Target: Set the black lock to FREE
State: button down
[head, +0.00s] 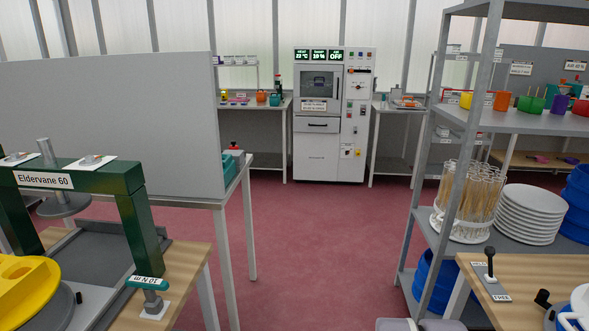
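The black lock (490,262) is a small lever with a round black knob, on a wooden table (540,265) at the lower right of the head view. It stands nearly upright on a light plate. A label at its upper left seems to read HELD, and a label (502,298) at its lower right reads FREE. I cannot tell for sure which label the lever is set to.
A metal shelf rack (510,118) with plates and cups stands behind the lock's table. At left are a green press frame (131,205) and a grey panel (110,120). Red floor (310,240) is clear between, up to a white cabinet (318,155).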

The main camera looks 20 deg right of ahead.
aim_at(490, 252)
jog(key=i+l+z, duration=1.1)
jog(key=i+z, duration=0.35)
jog(key=i, duration=0.1)
